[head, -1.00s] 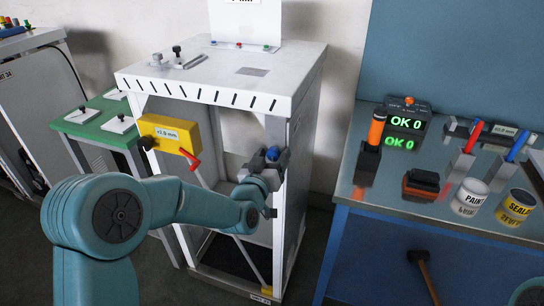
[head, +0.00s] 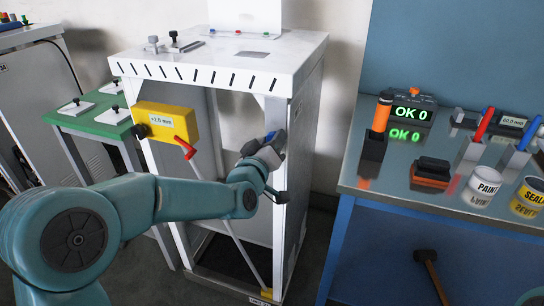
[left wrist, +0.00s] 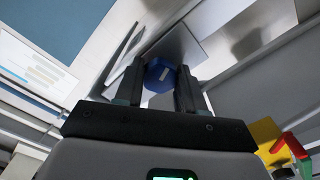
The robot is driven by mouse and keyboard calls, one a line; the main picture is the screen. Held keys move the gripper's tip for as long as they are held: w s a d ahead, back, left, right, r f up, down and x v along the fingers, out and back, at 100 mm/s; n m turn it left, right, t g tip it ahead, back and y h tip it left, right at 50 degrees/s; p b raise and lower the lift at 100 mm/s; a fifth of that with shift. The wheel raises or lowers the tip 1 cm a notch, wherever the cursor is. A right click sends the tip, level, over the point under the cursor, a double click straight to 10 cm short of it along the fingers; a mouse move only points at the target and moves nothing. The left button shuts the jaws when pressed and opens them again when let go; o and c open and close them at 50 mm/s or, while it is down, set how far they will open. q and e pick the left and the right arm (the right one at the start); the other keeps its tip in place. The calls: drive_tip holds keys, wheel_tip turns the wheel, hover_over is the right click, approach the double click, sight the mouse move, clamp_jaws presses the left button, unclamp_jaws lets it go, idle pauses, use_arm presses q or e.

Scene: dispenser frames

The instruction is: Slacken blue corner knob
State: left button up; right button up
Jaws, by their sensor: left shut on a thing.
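The blue corner knob (left wrist: 159,74) sits between the two fingers of my left gripper (left wrist: 160,88) in the left wrist view. The fingers stand on either side of it and are shut on it. In the head view my left gripper (head: 266,150) is at the right front post of the white dispenser frame (head: 285,120), below its top. Only a little of the blue knob (head: 270,136) shows there, the rest being hidden by the gripper. My right gripper is not in view.
A yellow box (head: 165,119) with a mm label and a red lever (head: 186,147) is on the frame's left front. A blue bench (head: 440,205) to the right carries a green "OK 0" display (head: 405,113), tools and cans. A green table (head: 97,126) stands left.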

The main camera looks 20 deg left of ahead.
use_arm(q)
drive_tip(key=n+b, duration=0.2)
drive_tip(key=b, duration=0.1)
drive_tip(key=n+b, duration=0.3)
drive_tip(key=b, duration=0.1)
drive_tip(key=n+b, duration=0.3)
drive_tip(key=shift+f, duration=0.25)
drive_tip(key=shift+r+n+b, duration=0.15)
drive_tip(key=shift+n+b, duration=1.1)
drive_tip(key=shift+n, duration=0.6)
drive_tip(key=shift+r+n+b, duration=0.15)
drive_tip(key=shift+n+b, duration=1.05)
drive_tip(key=shift+n, duration=0.65)
drive_tip(key=o, duration=1.1)
drive_tip(key=shift+c, duration=0.2)
